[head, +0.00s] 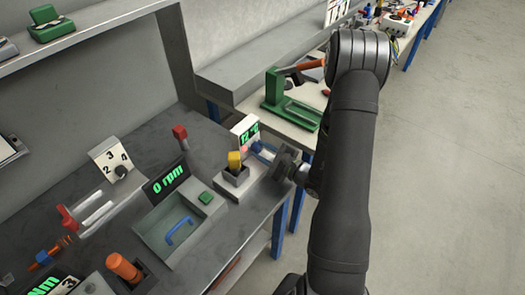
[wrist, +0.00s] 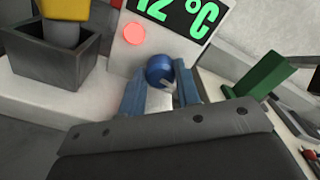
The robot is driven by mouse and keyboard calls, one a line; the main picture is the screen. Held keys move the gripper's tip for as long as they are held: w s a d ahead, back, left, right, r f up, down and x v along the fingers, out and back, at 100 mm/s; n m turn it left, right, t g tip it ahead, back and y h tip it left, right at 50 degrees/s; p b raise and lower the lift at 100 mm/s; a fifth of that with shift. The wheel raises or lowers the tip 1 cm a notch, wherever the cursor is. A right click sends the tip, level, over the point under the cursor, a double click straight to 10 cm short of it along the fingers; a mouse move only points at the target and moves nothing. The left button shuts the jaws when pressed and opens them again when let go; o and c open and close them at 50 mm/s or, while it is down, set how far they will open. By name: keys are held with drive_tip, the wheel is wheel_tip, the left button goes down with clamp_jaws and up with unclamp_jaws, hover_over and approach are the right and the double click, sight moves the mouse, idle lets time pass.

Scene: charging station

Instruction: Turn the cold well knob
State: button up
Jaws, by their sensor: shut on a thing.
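The cold well is the white unit with a green "12 °C" display (head: 247,133) at the right end of the grey bench; the display also shows in the wrist view (wrist: 180,12). A round blue knob (wrist: 160,71) with a pale mark sits on its front panel, below the display. My gripper (wrist: 161,90) has its two blue fingers on either side of the knob, shut on it. In the head view my gripper (head: 263,152) reaches the unit from the right, and its fingers hide most of the knob. A red lamp (wrist: 134,35) is left of the knob.
A yellow-topped piece stands in a grey square holder (wrist: 45,62) close left of my gripper. A green stand (head: 290,97) is behind. Open floor lies right.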

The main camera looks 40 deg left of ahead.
drive_tip(key=shift+m, duration=2.8)
drive_tip(key=o, duration=1)
drive_tip(key=shift+d, duration=0.1)
drive_tip(key=d, duration=1.7)
drive_tip(key=shift+d, duration=0.15)
